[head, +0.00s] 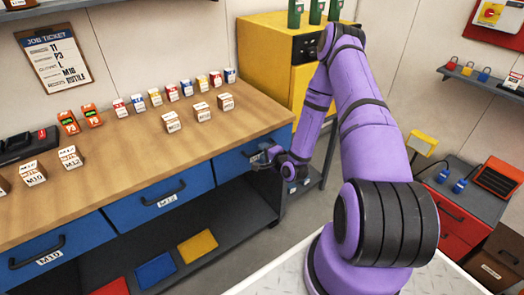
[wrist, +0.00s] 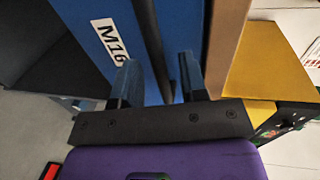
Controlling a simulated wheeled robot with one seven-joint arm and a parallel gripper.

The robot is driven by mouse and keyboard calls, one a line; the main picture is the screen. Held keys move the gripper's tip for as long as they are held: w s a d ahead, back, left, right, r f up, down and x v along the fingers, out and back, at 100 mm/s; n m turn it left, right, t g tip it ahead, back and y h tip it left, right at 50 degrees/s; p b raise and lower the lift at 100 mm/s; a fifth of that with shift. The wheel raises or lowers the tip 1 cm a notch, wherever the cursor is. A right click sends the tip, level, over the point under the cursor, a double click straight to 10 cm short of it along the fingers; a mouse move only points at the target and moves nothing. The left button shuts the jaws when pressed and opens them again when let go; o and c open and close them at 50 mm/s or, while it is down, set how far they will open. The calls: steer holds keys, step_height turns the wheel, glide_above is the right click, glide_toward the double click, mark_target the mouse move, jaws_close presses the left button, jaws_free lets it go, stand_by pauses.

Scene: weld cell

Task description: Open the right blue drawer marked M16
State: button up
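The right blue drawer (head: 230,168) is under the right end of the wooden bench and looks closed. Its white M16 label (wrist: 109,40) reads clearly in the wrist view. Its dark bar handle (wrist: 150,40) runs lengthwise in the wrist view, between my two fingers. My gripper (wrist: 160,82) is at the drawer front with its fingers apart, one on each side of the handle. I see a gap beside the handle, but cannot tell whether a finger touches it. In the head view my gripper (head: 268,157) covers part of the drawer front and handle.
The middle blue drawer marked M12 (head: 145,212) and the left one marked M10 (head: 75,238) look closed. A yellow cabinet (head: 262,55) stands behind the bench's right end. Floor shows right of the bench.

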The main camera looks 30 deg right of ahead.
steer(key=shift+x, duration=0.9)
jaws_close()
steer(key=shift+s, duration=0.15)
